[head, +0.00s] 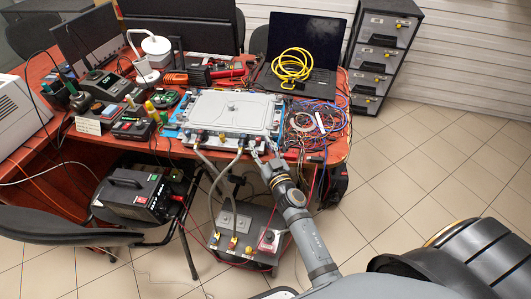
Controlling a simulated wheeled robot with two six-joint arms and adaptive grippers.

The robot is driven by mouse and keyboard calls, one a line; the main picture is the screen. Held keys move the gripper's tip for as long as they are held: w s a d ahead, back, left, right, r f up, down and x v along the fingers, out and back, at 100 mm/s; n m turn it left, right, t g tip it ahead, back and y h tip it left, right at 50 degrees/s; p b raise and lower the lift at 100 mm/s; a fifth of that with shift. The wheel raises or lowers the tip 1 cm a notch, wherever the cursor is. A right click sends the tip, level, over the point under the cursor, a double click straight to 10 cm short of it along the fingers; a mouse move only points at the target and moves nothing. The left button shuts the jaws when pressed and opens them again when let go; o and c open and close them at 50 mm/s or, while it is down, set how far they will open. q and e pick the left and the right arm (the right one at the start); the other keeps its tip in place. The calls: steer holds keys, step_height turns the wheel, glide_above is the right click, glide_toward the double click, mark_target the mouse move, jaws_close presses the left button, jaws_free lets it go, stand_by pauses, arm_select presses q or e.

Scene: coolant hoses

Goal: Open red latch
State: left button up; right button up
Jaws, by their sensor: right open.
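A grey metal case (231,111) lies on the red-brown table, with dark and brass-coloured fittings along its front edge. My right arm comes up from the lower right. Its gripper (264,150) is open at the case's front edge, right of the right hose fitting (242,141). The red latch is too small to make out for certain; the gripper may hide part of that edge. My left gripper is not in view.
A laptop (302,55) with a coiled yellow cable (292,65) stands at the back right. Tangled wires (315,122) lie right of the case. Tools and meters crowd the left. A black power unit (135,192) stands below the table.

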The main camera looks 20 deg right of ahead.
steer(key=s, duration=1.1)
steer(key=shift+s+d, duration=0.2)
steer(key=shift+s, duration=0.05)
